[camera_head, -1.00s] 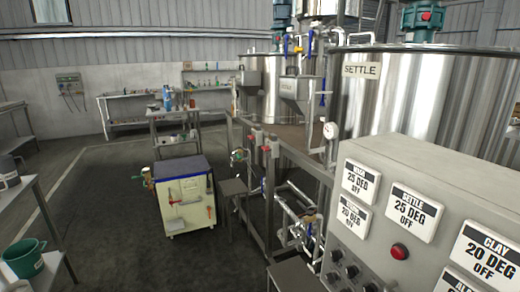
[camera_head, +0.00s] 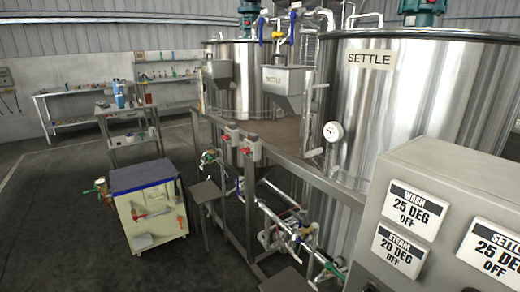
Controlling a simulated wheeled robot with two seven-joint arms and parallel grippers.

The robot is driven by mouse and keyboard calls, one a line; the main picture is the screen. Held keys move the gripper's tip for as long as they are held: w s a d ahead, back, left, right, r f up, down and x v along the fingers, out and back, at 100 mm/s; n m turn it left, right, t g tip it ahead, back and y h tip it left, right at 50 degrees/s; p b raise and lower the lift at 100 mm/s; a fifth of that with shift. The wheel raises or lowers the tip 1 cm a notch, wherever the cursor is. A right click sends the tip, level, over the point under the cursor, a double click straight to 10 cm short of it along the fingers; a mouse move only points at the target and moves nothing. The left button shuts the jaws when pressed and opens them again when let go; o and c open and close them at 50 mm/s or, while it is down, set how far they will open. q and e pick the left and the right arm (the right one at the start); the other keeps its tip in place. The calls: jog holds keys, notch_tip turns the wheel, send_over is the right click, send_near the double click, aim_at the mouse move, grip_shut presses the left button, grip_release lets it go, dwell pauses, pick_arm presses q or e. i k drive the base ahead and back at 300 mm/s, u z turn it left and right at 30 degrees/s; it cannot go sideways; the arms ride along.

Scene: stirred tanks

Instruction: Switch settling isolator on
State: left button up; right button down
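The tank labelled SETTLE (camera_head: 420,100) stands at the right, a steel vessel with a dial gauge (camera_head: 333,131) on its side. Two small grey boxes with red parts sit on the front rail of the tank frame, one box (camera_head: 232,136) at the left and one box (camera_head: 250,149) at the right. They are too small to read a label or a switch position, so I cannot tell if either is the settling isolator. Neither of my grippers is in view.
A grey control panel (camera_head: 450,180) fills the lower right, its SETTLE plate (camera_head: 490,249) reading 25 DEG. A white cart (camera_head: 150,215) with a dark top and a stool (camera_head: 208,193) stand before the frame. Pipes run low beneath the frame. The floor at left is clear.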

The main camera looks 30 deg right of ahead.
aim_at(246, 151)
jog(key=z, duration=0.45)
jog(key=i, duration=0.4)
jog(key=u, duration=0.1)
jog(key=k, duration=0.65)
jog(key=u, duration=0.5)
jog(key=i, duration=0.6)
jog(key=z, duration=1.05)
jog(key=i, duration=1)
jog(key=z, duration=1)
